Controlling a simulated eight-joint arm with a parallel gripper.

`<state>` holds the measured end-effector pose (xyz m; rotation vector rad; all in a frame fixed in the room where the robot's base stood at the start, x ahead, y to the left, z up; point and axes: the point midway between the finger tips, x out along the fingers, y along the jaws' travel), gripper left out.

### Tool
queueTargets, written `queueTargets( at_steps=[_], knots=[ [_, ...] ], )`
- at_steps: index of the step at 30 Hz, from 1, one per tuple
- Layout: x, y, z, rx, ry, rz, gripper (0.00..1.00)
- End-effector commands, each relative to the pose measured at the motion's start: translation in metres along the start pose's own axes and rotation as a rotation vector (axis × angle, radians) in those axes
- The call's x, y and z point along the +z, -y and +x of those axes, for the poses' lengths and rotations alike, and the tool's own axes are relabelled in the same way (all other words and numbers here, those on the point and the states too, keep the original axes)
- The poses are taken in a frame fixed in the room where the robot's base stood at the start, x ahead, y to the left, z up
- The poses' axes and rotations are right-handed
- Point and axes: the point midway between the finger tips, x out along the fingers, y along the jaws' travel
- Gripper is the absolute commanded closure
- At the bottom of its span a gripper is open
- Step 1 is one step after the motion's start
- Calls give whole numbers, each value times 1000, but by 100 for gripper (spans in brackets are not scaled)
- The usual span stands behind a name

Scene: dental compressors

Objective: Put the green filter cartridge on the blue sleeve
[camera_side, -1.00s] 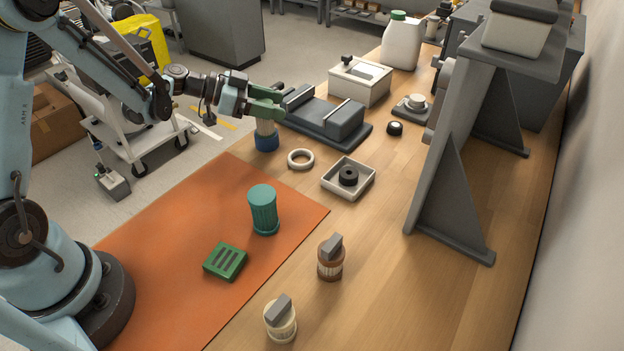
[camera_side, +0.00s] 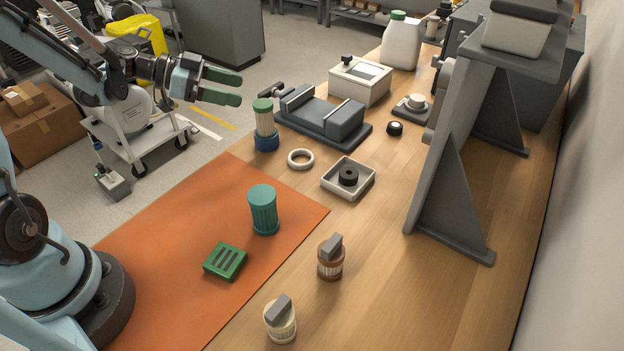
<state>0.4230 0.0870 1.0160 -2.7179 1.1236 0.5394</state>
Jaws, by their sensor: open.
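The green filter cartridge (camera_side: 264,120), with a green cap and a pale pleated body, stands upright on the blue sleeve (camera_side: 267,143). Its lower end meets the sleeve; how deep it sits inside cannot be seen. The sleeve stands on the wooden bench just beyond the far edge of the orange mat. My gripper (camera_side: 239,89) is open and empty, with green fingers. It is up and to the left of the cartridge in the picture, apart from it.
On the orange mat (camera_side: 160,240) are a teal ribbed canister (camera_side: 263,210) and a green slotted block (camera_side: 225,262). A dark vise (camera_side: 325,117), white ring (camera_side: 301,159) and tray (camera_side: 362,192) are near the sleeve. Brown (camera_side: 330,262) and cream (camera_side: 280,322) cartridges stand nearer.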

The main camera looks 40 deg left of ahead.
Motion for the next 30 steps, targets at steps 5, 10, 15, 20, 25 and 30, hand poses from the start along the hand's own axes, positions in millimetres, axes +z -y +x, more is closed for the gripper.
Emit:
queueTargets(
  at_steps=[5,10,15,20,25,30],
  knots=[
    [0,0,-23,-2,0,-1,27],
    [-2,-4,-28,3,19,-20,27],
    [-10,-31,-13,-1,160,-146,27],
    [-13,-70,-4,-75,354,-303,27],
    [-11,-107,-7,-218,505,-414,27],
    [-6,-135,-19,-394,575,-470,27]
  ],
)
